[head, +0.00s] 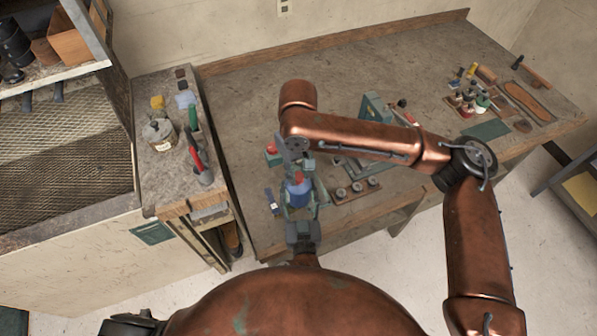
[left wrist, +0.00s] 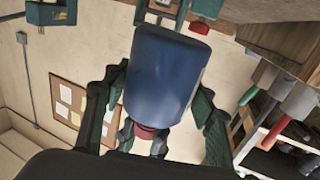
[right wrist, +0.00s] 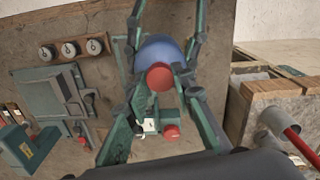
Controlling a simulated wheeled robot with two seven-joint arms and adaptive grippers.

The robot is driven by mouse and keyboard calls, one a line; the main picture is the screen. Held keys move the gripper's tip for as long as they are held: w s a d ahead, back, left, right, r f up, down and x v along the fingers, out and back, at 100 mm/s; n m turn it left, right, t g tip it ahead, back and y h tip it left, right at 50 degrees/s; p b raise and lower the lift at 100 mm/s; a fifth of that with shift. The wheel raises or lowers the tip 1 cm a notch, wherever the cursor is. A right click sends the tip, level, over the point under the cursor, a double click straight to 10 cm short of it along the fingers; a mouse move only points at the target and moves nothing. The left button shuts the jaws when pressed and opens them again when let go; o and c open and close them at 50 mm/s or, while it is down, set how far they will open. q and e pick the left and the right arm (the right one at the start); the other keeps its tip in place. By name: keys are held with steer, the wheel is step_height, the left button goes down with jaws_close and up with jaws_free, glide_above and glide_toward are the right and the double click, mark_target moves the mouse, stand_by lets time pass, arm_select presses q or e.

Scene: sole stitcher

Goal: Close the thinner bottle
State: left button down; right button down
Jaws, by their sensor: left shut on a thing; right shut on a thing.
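The thinner bottle (head: 299,192), blue with a red cap (head: 298,177), is held upright over the near left part of the bench. My left gripper (head: 301,207) is shut on the bottle body from the near side. The bottle (left wrist: 165,75) fills the middle of the left wrist view, upside down, with the red cap (left wrist: 150,132) against its neck. My right gripper (head: 297,168) reaches down from above, shut on the cap (right wrist: 160,77). In the right wrist view its fingers flank the cap above the bottle (right wrist: 158,50). How tightly the cap sits cannot be told.
A red-topped teal item (head: 271,150) stands just behind the bottle. A board with several dials (head: 355,189) lies right of it; a teal press (head: 376,110) stands behind. The side cabinet (head: 165,190) holds tools with red and green handles. The back middle bench (head: 245,95) is clear.

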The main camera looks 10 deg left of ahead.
steer(key=c, duration=1.6)
jaws_free()
steer(key=shift+r, duration=0.1)
step_height(320, 180, up, 12)
steer(key=shift+f, duration=0.1)
steer(key=shift+w, duration=0.1)
